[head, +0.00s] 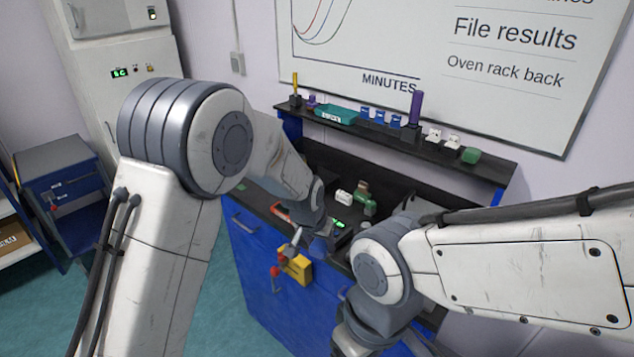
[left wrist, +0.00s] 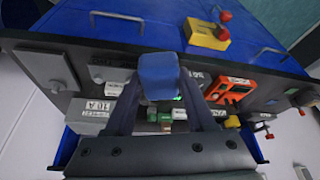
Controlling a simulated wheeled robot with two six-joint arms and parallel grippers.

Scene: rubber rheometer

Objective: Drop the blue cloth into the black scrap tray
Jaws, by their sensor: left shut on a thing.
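The blue cloth (left wrist: 158,76) is a small bunched lump in the middle of the left wrist view. My left gripper (head: 314,238) is shut on it, with one finger on each side, above the front part of the bench. In the head view the fingertips are small and the cloth is hard to make out from the gripper. A dark, flat, square tray-like thing (left wrist: 48,68) lies at the left of the left wrist view; I cannot tell whether it is the black scrap tray. My right gripper's fingers are out of sight.
The blue bench (head: 262,262) has a dark top and a back shelf (head: 385,128) with several small items. A yellow box (head: 297,266) with red knobs is on its front. An orange device (left wrist: 233,88) and labelled grey boxes (left wrist: 92,110) stand on the top.

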